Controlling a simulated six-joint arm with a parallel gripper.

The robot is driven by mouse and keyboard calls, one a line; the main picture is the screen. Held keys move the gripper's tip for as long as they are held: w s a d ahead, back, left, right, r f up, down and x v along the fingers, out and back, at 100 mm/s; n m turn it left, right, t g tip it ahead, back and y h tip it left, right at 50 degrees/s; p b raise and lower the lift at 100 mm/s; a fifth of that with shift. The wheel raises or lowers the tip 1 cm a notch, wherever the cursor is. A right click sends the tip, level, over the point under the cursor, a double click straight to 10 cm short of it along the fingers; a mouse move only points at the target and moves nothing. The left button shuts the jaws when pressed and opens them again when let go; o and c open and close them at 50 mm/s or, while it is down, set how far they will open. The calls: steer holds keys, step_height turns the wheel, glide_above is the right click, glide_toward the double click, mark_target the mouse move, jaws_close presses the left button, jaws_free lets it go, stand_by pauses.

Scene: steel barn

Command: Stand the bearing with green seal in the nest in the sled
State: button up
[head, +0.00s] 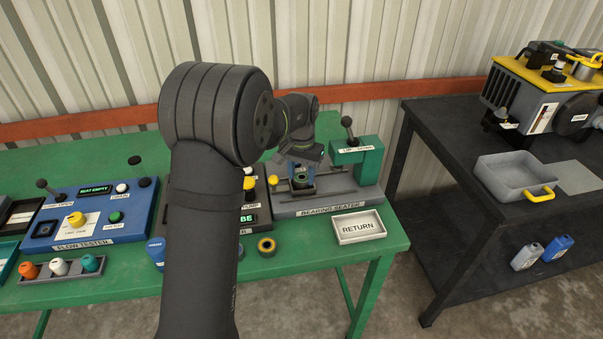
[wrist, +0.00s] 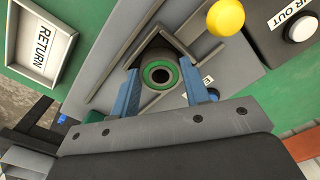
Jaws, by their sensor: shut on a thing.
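The bearing with green seal (wrist: 160,75) shows in the wrist view as a dark ring with a green band around its hole. It is between the two blue fingers of my gripper (wrist: 161,92), which is shut on it. In the head view my gripper (head: 302,181) is over the sled area of the bearing seater (head: 328,200). The V-shaped walls of the nest (wrist: 201,50) surround the bearing on its far side in the wrist view. I cannot tell whether the bearing touches the nest floor.
A return tray (head: 358,227) stands empty at the right front of the green table. Another bearing with a yellowish ring (head: 266,247) lies on the table. The seater's green press with a lever (head: 357,158) stands close to the right. A flow tester (head: 90,215) is at left.

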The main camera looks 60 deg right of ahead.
mark_target(302, 178)
steer(key=o, duration=1)
steer(key=shift+f, duration=0.1)
step_height(302, 178, up, 12)
steer(key=shift+r, duration=0.2)
steer(key=shift+f, duration=0.1)
step_height(302, 178, down, 12)
steer(key=shift+f, duration=0.15)
steer(key=shift+r, duration=1.85)
